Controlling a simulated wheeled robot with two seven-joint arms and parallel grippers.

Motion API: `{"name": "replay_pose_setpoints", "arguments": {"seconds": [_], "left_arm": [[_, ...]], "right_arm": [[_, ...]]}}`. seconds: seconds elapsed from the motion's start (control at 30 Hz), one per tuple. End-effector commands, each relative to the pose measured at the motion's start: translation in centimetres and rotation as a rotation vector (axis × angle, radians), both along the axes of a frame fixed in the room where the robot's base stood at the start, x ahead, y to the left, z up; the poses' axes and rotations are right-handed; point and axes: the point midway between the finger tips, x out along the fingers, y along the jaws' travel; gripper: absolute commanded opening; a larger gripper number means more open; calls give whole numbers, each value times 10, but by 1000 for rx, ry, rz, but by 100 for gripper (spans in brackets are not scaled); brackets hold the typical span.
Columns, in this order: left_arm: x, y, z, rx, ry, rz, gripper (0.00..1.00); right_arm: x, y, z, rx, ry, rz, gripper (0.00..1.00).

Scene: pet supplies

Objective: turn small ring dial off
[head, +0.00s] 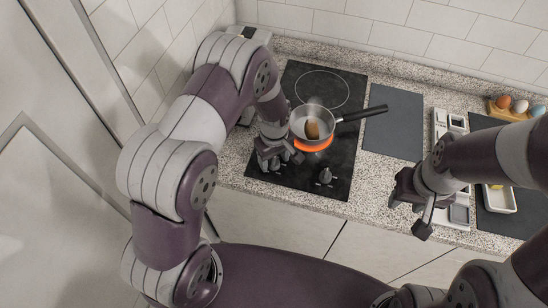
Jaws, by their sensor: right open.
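The black cooktop (342,150) has a front ring (313,147) glowing orange under a steel pan and an unlit ring (322,90) behind it. One dial (325,177) shows clear at the front right of the cooktop. Another dial (272,163) is at the front left, partly hidden by my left gripper (279,158), which is right over it. I cannot tell whether the gripper touches the dial or how far its fingers are apart. My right gripper (408,214) is open and empty near the counter's front edge, right of the cooktop.
The pan (318,121) holds a brown piece, and its black handle (362,113) points right. A dark grey mat (394,122) lies right of the cooktop. A white tray (449,120), a wooden egg holder (513,112) and a white dish (499,199) stand farther right. A wall is close on the left.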

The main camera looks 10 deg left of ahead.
Motion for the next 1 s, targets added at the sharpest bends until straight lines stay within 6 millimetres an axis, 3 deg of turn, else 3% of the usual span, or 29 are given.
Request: {"name": "replay_pose_setpoints", "arguments": {"seconds": [0.27, 0.7, 0.83, 1.0], "left_arm": [[0, 0, 6, -1, -1, -1, 62], [0, 0, 109, -1, -2, 0, 62], [-1, 0, 123, 1, 1, 0, 62], [-1, 0, 127, 1, 2, 0, 62]], "right_arm": [[0, 0, -3, 0, 0, 0, 43], [0, 0, -24, 0, 0, 0, 43], [0, 0, -25, 0, 0, 0, 43], [0, 0, -25, 0, 0, 0, 43]]}}
